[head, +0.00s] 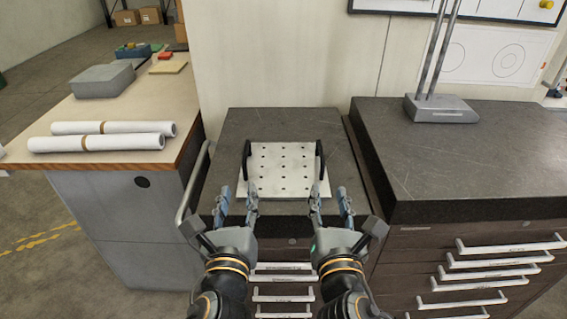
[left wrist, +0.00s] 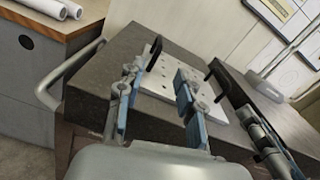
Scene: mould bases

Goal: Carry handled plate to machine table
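The handled plate (head: 283,170) is a light perforated square with a black handle on its left and right sides. It lies flat on a dark stone-topped cabinet (head: 238,125) in the head view. It also shows in the left wrist view (left wrist: 172,82), partly hidden by my fingers. My left gripper (head: 237,202) is open and empty, near the plate's front left corner and the left handle. My right gripper (head: 331,204) is open and empty, near the front right corner. In the left wrist view the left fingers (left wrist: 155,105) are spread apart, with the left handle beyond them.
A wooden-topped bench (head: 85,110) with paper rolls (head: 100,142) stands at left. A dark drawer cabinet (head: 470,150) at right carries a stand with a grey base (head: 440,108). A pale wall (head: 290,60) rises behind. The stone top around the plate is bare.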

